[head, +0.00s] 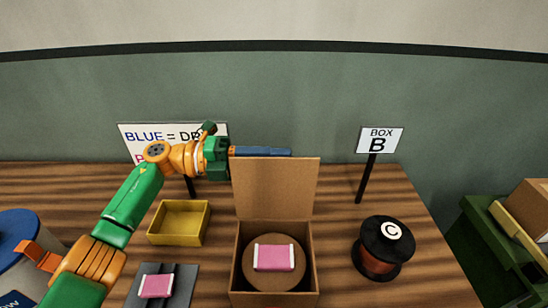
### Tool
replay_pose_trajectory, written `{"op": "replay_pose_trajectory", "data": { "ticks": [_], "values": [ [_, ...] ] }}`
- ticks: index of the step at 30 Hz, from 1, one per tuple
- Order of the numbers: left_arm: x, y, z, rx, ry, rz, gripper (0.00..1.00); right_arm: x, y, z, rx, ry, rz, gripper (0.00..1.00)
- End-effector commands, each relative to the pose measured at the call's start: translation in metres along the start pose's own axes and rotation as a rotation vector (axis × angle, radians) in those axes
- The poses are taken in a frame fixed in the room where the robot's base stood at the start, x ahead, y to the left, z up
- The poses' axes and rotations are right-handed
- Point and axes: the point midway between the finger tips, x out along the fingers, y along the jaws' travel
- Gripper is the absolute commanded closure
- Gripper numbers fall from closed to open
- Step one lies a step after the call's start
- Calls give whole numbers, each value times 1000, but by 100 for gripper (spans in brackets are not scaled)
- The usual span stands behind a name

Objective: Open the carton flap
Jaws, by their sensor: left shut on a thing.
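The brown carton (238,265) stands on the table at the lower middle. Its flap (275,188) stands upright at the carton's back edge, so the top is open. Inside, a pink-and-white packet (274,257) lies on a round brown piece (262,285). My left gripper (275,152) reaches in from the left, with its blue fingers along the flap's top edge. It is shut on the flap; the exact contact is partly hidden. My right gripper is not in view.
A yellow tray (179,222) and another pink packet (157,286) on a dark plate are left of the carton. A black spool marked C (383,249) and a BOX B sign (379,141) are right. A sign (140,141) stands partly behind my left arm.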

Motion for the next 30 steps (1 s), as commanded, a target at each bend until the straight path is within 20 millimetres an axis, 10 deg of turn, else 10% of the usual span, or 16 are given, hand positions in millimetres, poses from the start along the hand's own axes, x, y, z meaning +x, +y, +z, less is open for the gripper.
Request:
{"op": "replay_pose_trajectory", "data": {
  "ticks": [4, 13, 22, 30],
  "values": [
    [0, 2, -1, -1, 2, 2, 50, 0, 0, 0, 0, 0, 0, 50],
    [-2, 2, 0, 0, 0, 2, 50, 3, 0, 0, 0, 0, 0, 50],
    [-60, 6, 0, 0, -2, 4, 50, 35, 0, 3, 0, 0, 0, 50],
    [-71, 1, 0, -1, 2, 2, 50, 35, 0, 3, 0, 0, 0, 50]
  ]
}}
